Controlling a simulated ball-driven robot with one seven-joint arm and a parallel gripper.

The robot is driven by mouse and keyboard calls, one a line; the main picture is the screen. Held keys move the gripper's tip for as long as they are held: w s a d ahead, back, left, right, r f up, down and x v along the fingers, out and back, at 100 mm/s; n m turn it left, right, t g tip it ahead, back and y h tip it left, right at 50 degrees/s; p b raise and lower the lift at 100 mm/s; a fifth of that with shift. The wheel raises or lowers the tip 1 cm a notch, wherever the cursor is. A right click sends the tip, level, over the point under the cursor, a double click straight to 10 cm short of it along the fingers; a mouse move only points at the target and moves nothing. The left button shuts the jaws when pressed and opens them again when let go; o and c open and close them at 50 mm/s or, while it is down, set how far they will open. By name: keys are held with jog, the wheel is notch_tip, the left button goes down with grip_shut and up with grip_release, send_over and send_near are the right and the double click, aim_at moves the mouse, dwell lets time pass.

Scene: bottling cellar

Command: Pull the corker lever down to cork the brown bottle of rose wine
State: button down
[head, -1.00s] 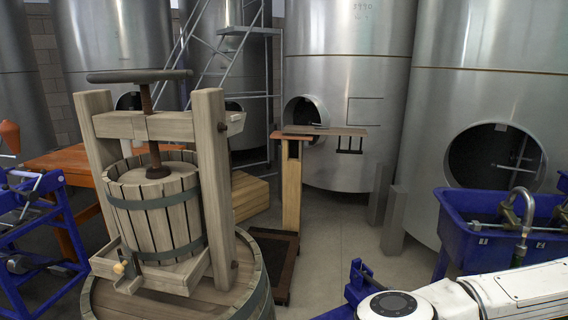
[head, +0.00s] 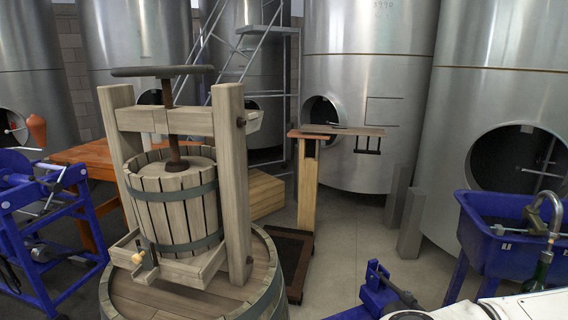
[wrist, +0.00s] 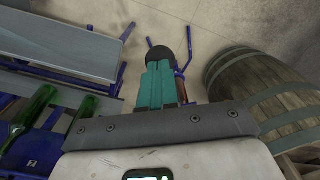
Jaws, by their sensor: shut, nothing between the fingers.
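My gripper (wrist: 160,72) is shut and empty in the wrist view, with its teal fingers together. A dark round knob or disc (wrist: 161,54) shows just beyond the fingertips; I cannot tell if they touch. Blue legs (wrist: 155,42) spread around it, which look like the corker's. A narrow reddish-brown strip (wrist: 182,90) beside the fingers may be part of the brown bottle, mostly hidden. In the head view a blue frame with a dark part (head: 376,290), probably the corker, stands at the bottom edge, cut off. The lever cannot be made out clearly.
A wooden press (head: 175,205) stands on a barrel (head: 270,285) at left. A blue sink (head: 500,240) is at right. Green bottles (wrist: 34,115) lie left in the wrist view, and a barrel (wrist: 262,90) is at right. Open floor (head: 345,250) lies between.

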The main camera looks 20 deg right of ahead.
jog(key=shift+f, duration=0.2)
jog(key=shift+s+f+b, duration=0.1)
jog(key=shift+f+b, duration=0.5)
jog(key=shift+f, duration=0.65)
jog(key=shift+s+f+b, duration=0.15)
jog(key=shift+f+b, duration=0.45)
jog(key=shift+f, duration=0.75)
jog(key=shift+f, duration=0.15)
jog(key=shift+f+b, duration=0.5)
jog(key=shift+f, duration=0.45)
jog(key=shift+r, duration=0.1)
notch_tip(320, 180, up, 9)
jog(key=p, duration=0.9)
